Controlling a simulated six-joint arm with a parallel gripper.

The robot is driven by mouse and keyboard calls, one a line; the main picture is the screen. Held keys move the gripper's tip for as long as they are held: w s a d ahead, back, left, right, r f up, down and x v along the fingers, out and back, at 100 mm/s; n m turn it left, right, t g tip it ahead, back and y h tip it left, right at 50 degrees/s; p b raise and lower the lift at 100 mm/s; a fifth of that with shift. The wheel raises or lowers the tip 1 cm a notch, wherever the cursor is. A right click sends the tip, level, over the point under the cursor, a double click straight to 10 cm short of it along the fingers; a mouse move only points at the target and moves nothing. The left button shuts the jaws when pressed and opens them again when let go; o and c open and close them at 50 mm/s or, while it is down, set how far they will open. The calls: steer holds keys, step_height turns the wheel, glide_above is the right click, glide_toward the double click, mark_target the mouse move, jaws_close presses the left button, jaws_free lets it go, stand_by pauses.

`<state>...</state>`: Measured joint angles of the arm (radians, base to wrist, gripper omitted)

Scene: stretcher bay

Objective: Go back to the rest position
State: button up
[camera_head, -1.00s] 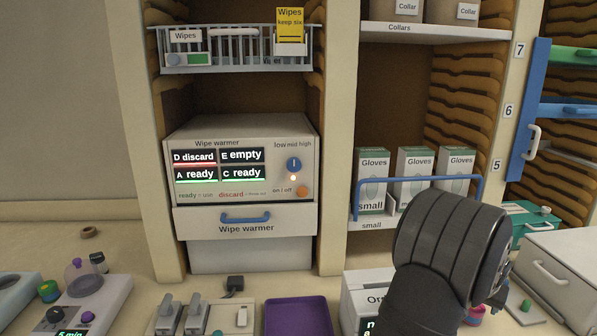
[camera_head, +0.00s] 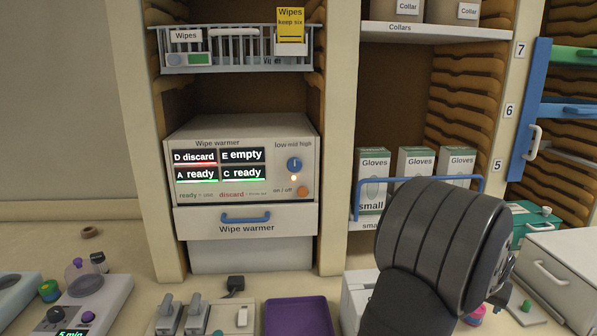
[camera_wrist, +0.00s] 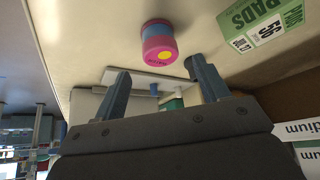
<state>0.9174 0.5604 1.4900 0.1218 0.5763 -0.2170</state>
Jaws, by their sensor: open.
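My gripper (camera_wrist: 162,84) shows in the wrist view with its two blue-grey fingers wide apart and nothing between them. In the head view my dark, rounded wrist fills the lower right, in front of the glove shelf. It hides most of the gripper there.
A wipe warmer (camera_head: 243,228) with a blue-handled drawer stands in the middle bay. Glove boxes (camera_head: 415,162) stand behind a blue rail (camera_head: 420,182), close to my arm. A purple tray (camera_head: 298,315) and a white drawer unit (camera_head: 565,255) stand on the counter.

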steer(key=v, duration=0.5)
steer(key=x, duration=1.2)
steer(key=shift+f, duration=0.4)
steer(key=r, duration=0.3)
steer(key=s+r, duration=0.1)
steer(key=r, duration=0.1)
steer(key=shift+d+r, duration=0.15)
steer(key=s+d+r, duration=0.2)
steer(key=s+r, duration=0.4)
steer(key=s, duration=0.4)
steer(key=w+a+r+n+y, duration=0.1)
steer(key=w+a+r+n, duration=0.3)
steer(key=w+a, duration=1.2)
steer(key=w+a+r, duration=0.2)
steer(key=w+a, duration=0.1)
steer(key=a, duration=0.4)
steer(key=w+a+r+n+t+y, duration=0.1)
steer(key=w+a+r, duration=0.1)
steer(key=a, duration=0.5)
steer(key=w+a+r+n+y, duration=0.1)
steer(key=w+a, duration=0.3)
steer(key=a, duration=0.4)
steer(key=shift+w+r, duration=0.2)
steer(key=shift+r, duration=0.5)
steer(key=shift+a, duration=0.15)
